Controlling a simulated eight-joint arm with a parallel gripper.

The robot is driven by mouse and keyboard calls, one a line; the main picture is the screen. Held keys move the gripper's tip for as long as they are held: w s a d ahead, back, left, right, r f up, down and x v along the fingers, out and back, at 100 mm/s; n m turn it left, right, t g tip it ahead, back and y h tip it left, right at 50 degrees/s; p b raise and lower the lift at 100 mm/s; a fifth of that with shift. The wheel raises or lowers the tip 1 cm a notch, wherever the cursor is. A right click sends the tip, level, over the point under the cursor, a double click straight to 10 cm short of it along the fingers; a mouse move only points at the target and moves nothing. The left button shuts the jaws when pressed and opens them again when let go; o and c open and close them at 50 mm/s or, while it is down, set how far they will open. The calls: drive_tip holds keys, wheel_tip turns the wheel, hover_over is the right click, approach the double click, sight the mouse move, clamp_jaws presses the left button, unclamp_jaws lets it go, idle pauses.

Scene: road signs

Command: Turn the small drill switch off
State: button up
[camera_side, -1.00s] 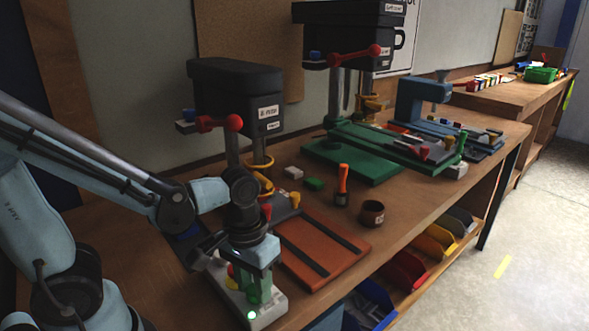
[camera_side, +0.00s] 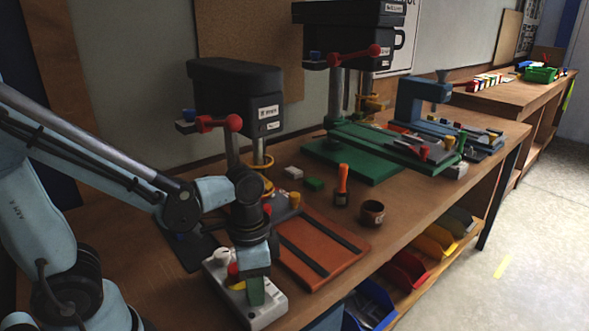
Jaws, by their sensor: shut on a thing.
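The small drill's switch box (camera_side: 265,316) is a light grey block at the front edge of the bench, in front of the small drill (camera_side: 225,85). On it I see a white knob (camera_side: 221,257) and a red button with yellow around it (camera_side: 233,271). My gripper (camera_side: 256,298) points down over the near end of the box, its green fingers shut on the switch there. The fingers hide the gripped part, so its setting cannot be read. No lit lamp shows on the box.
A reddish-brown board (camera_side: 322,250) with dark strips lies right of the box. A brown cup (camera_side: 372,212) and an orange-handled tool (camera_side: 342,185) stand behind it. A larger drill with a green base (camera_side: 345,160) is farther back. Coloured bins (camera_side: 405,270) sit below the bench edge.

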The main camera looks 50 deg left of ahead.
idle(0.3)
drive_tip(key=o, duration=1)
drive_tip(key=shift+o, duration=0.2)
wheel_tip(320, 180, up, 12)
drive_tip(key=shift+a, duration=0.25)
drive_tip(key=shift+w, duration=0.1)
drive_tip(key=w+a+f+n+t, duration=0.3)
drive_tip(key=w+a+n+t, duration=0.1)
drive_tip(key=t, duration=0.3)
drive_tip(key=shift+f+n+y, duration=0.2)
drive_tip(key=shift+n+y, duration=0.1)
drive_tip(key=shift+n, duration=0.3)
